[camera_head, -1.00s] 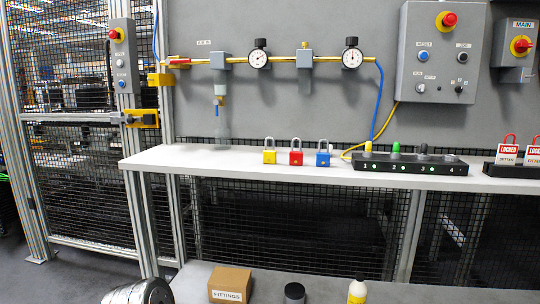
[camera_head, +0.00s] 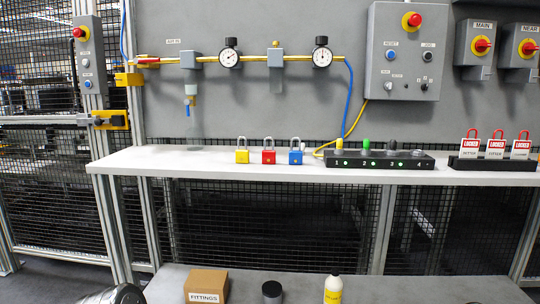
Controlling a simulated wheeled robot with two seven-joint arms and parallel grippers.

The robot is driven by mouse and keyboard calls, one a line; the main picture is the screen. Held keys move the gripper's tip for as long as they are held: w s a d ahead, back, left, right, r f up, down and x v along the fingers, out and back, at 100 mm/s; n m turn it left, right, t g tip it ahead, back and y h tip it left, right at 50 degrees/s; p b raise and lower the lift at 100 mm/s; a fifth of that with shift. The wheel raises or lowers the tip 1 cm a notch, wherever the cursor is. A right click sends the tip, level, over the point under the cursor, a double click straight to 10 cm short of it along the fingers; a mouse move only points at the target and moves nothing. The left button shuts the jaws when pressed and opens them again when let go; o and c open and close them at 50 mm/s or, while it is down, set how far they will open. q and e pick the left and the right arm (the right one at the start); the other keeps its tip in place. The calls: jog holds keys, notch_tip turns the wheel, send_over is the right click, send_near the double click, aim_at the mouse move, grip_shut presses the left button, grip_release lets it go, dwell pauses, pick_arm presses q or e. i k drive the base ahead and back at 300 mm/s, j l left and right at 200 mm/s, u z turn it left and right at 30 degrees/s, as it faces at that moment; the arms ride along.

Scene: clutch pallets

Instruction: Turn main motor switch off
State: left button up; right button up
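The main motor switch (camera_head: 481,45) is a red knob on a yellow plate, on a grey box labelled MAIN, mounted on the grey wall panel at the upper right. A similar box labelled NEAR, with its own red and yellow switch (camera_head: 528,47), hangs just to its right at the picture's edge. The exact angle of the main knob is too small to tell. Neither of my grippers shows in the head view. Nothing touches the switch.
A white shelf (camera_head: 220,172) below the panel holds yellow, red and blue padlocks (camera_head: 268,155), a black numbered strip (camera_head: 375,160) and a rack of red LOCKED tags (camera_head: 495,164). A control box (camera_head: 405,52) stands left of the switch. A lower bench holds a FITTINGS box (camera_head: 206,286).

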aim_at(482, 45)
jog(key=i+l+z, duration=0.5)
jog(key=l+z, duration=0.15)
jog(key=i+l+z, duration=0.35)
jog(key=k+j, duration=0.05)
